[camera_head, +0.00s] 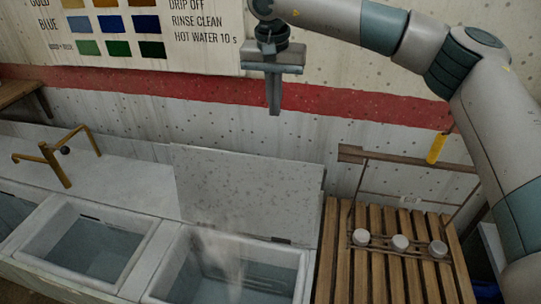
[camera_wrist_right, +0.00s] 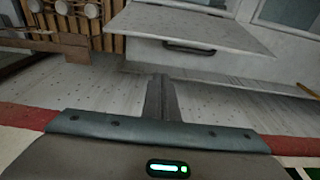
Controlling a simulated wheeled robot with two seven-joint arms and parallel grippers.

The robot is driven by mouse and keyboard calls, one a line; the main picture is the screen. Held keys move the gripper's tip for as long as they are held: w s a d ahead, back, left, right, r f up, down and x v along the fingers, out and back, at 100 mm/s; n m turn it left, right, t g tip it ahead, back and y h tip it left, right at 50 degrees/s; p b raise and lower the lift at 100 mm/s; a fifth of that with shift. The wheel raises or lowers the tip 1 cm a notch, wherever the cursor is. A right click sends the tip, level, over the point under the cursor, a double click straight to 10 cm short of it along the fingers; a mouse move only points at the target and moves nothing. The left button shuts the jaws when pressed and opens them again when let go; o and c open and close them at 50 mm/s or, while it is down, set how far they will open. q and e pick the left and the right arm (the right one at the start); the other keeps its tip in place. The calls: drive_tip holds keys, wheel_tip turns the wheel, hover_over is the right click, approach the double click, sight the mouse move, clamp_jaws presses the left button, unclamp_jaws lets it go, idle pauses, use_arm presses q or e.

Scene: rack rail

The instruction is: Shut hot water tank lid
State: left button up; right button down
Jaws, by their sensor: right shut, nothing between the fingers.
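The hot water tank (camera_head: 303,270) is at the bottom of the head view, with faint steam rising from its open basin. Its speckled grey-white lid (camera_head: 245,190) stands raised along the tank's back edge, leaning near the wall. In the right wrist view the lid (camera_wrist_right: 190,22) fills the upper middle, with a dark handle (camera_wrist_right: 190,47) near its edge. My right gripper (camera_head: 273,108) is above and apart from the lid, near the wall, fingers pointing down, shut and empty. Its fingers also show in the wrist view (camera_wrist_right: 160,84). My left gripper is not in view.
Another basin (camera_head: 148,243) and a brass tap (camera_head: 52,163) are left of the tank. A slatted wooden stand (camera_head: 380,282) on the right carries a wire rack with white round-topped pieces (camera_head: 400,242). A yellow handle (camera_head: 437,148) hangs above it. The wall is close behind.

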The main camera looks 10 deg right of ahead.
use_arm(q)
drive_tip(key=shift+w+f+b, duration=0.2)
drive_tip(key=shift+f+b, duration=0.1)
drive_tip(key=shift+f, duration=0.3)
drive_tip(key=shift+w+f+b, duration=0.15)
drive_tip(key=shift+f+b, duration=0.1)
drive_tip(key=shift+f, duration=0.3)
use_arm(e)
drive_tip(key=shift+w+f, duration=0.2)
drive_tip(key=shift+f, duration=0.4)
drive_tip(key=shift+w+f, duration=0.2)
drive_tip(key=shift+f, duration=0.4)
drive_tip(key=shift+s, duration=0.15)
drive_tip(key=f+p, duration=0.2)
drive_tip(key=f, duration=0.1)
drive_tip(key=f+p, duration=0.2)
drive_tip(key=f, duration=0.1)
drive_tip(key=s+f+p, duration=0.1)
drive_tip(key=f+p, duration=0.1)
drive_tip(key=f, duration=0.1)
drive_tip(key=shift+a, duration=0.25)
drive_tip(key=shift+s+a+p, duration=0.2)
drive_tip(key=shift+s+p, duration=0.2)
drive_tip(key=shift+s, duration=0.15)
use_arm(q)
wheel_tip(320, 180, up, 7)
